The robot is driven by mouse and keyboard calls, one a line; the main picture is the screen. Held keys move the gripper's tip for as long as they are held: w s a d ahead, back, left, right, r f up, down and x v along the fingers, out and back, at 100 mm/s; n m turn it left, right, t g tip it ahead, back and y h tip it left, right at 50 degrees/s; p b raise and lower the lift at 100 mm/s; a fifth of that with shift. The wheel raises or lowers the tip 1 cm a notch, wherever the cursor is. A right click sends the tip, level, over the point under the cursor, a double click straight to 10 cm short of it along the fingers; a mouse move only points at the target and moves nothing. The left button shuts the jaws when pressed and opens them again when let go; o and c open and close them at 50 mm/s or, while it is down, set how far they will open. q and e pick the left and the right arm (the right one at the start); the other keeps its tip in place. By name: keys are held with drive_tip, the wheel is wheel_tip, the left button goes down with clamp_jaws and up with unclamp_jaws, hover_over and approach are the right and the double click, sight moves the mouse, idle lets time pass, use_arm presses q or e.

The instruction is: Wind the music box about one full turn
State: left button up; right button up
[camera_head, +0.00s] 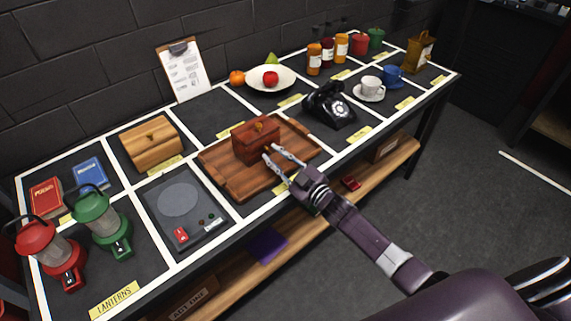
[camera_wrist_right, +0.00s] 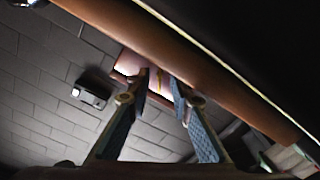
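A dark red-brown wooden box (camera_head: 257,143), which looks like the music box, stands on a wooden tray (camera_head: 222,176) near the middle of the table. A small gold-orange piece (camera_head: 259,127) shows on its lid; a winding key cannot be made out clearly. My right gripper (camera_head: 270,152) is open, its two fingers spread at the front right of the box, over the tray. Whether they touch the box cannot be told. In the right wrist view the open fingers (camera_wrist_right: 160,78) are apart with nothing between them; a reddish-brown surface lies beyond. My left gripper is not in view.
A light wooden box (camera_head: 152,145) stands to the left, and a black telephone (camera_head: 330,104) to the right. A flat grey device (camera_head: 187,209), lanterns (camera_head: 104,221) and books (camera_head: 90,174) are on the left. Jars and cups fill the far right. The tray's front is clear.

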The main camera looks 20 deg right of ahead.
drive_tip(key=v, duration=1.1)
drive_tip(key=shift+s+d, duration=0.1)
drive_tip(key=shift+s, duration=0.2)
